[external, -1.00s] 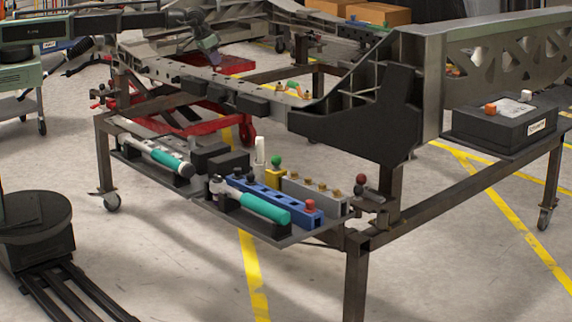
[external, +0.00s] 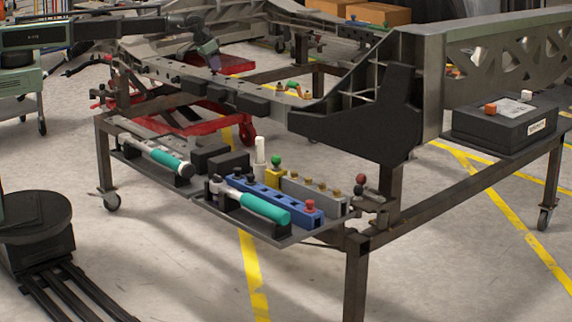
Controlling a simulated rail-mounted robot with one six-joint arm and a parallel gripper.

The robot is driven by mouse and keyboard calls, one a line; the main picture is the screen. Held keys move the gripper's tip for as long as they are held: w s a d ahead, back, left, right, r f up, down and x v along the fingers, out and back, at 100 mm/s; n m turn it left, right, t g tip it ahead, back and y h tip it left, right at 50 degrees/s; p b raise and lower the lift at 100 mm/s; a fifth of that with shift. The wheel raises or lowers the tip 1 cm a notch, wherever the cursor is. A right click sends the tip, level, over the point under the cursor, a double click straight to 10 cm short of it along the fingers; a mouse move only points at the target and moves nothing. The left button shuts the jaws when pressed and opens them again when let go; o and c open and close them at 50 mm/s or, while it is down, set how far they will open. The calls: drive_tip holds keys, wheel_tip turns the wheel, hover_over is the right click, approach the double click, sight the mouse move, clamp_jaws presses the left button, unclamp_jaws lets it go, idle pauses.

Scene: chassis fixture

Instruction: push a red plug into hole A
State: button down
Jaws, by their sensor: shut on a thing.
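My gripper (external: 214,68) is small and dark at the top centre left of the external view, pointing down at the steel chassis rail (external: 185,75). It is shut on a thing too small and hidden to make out. A red plug (external: 310,206) stands upright in the right end of a blue rack (external: 290,203) on the low shelf, well away from my gripper. Hole A cannot be told apart on the rail. I cannot tell whether the gripper or what it holds touches the rail.
Two teal-handled tools (external: 265,208) (external: 165,157) lie on the shelf (external: 285,240). A grey rack (external: 315,195) with brass plugs and a yellow block (external: 273,177) with a green knob stand behind. A black bracket (external: 370,120) rises at the rail's right end.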

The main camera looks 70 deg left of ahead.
drive_tip(key=shift+f+b, duration=0.6)
drive_tip(key=c, duration=0.9)
unclamp_jaws()
drive_tip(key=shift+r, duration=0.1)
drive_tip(key=shift+c, duration=0.5)
wheel_tip(320, 180, up, 7)
drive_tip(key=p, duration=0.7)
drive_tip(key=shift+r, duration=0.1)
